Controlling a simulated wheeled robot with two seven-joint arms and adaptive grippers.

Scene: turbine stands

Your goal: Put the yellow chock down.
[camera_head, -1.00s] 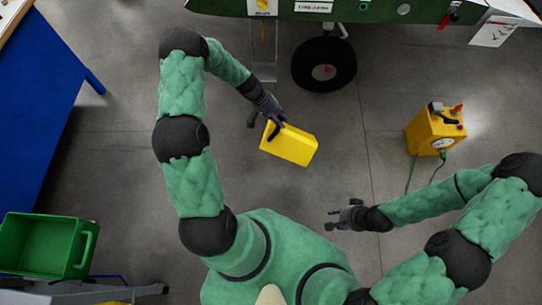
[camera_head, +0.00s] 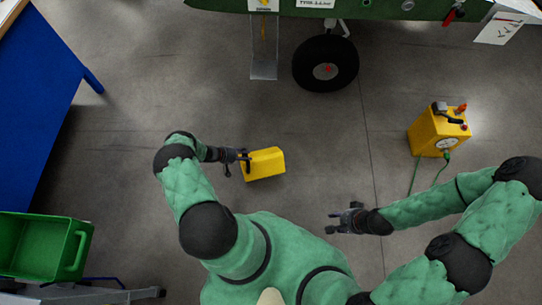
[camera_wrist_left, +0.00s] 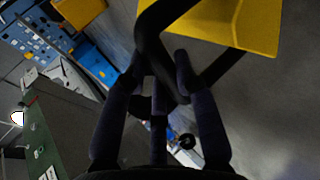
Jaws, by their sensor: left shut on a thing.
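The yellow chock (camera_head: 265,164) is a block with a dark handle at its left end, over the grey floor between my body and the black wheel. My left gripper (camera_head: 238,160) is at that left end, shut on the chock's handle. In the left wrist view the chock (camera_wrist_left: 235,22) fills the top right, and the dark handle passes between the fingers of my left gripper (camera_wrist_left: 165,85). I cannot tell whether the chock touches the floor. My right gripper (camera_head: 345,218) is empty, right of the chock and apart from it; its fingers look spread.
A black wheel (camera_head: 308,72) stands under a green structure (camera_head: 380,10) at the top. A yellow box with a gauge and cables (camera_head: 425,135) stands at the right. A blue table (camera_head: 40,110) and green crate (camera_head: 78,245) are at the left. The floor around the chock is clear.

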